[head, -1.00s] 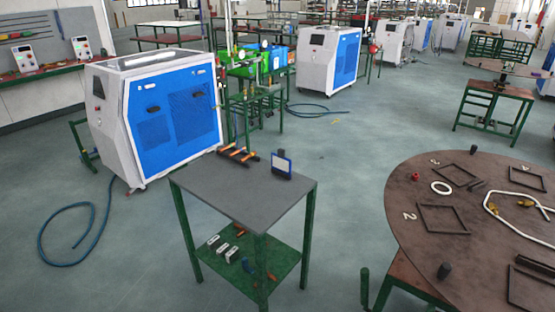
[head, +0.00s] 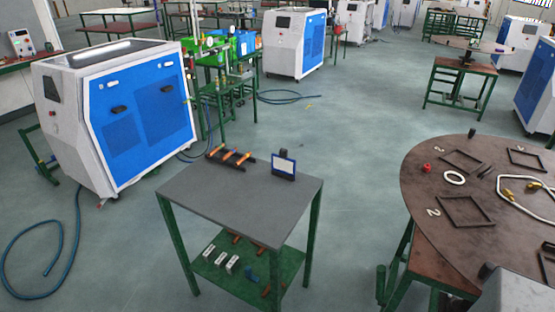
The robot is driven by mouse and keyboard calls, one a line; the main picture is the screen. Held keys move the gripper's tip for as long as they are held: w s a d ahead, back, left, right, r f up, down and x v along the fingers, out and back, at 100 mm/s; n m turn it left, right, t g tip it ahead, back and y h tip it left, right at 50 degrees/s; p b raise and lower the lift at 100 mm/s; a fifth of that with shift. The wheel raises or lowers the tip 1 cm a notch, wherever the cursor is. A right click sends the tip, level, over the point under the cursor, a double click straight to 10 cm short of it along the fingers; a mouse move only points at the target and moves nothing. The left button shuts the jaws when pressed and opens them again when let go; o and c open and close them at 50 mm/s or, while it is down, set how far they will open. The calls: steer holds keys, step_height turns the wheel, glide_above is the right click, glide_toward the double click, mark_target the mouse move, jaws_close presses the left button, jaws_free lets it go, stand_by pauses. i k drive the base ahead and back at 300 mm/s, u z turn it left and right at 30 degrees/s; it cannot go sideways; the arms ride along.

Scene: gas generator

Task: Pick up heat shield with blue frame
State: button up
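The heat shield with the blue frame (head: 284,165) stands upright near the back right edge of a small grey-topped table (head: 225,200). It has a pale panel inside a blue border, with a dark part at its base and another behind its top. My gripper is not in view. A grey-white shape at the bottom right corner may be part of my own body. Nothing touches the heat shield except the table.
A rack with orange-handled tools (head: 231,156) lies at the table's back edge. White blocks (head: 221,262) sit on the green lower shelf (head: 255,285). A round brown table (head: 420,195) with frames stands right. A blue-white generator (head: 120,115) stands left. Floor between the tables is clear.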

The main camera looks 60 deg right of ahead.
mark_target(280, 163)
steer(key=i, duration=1.5)
steer(key=z, duration=1)
steer(key=k, duration=0.95)
steer(key=z, duration=0.05)
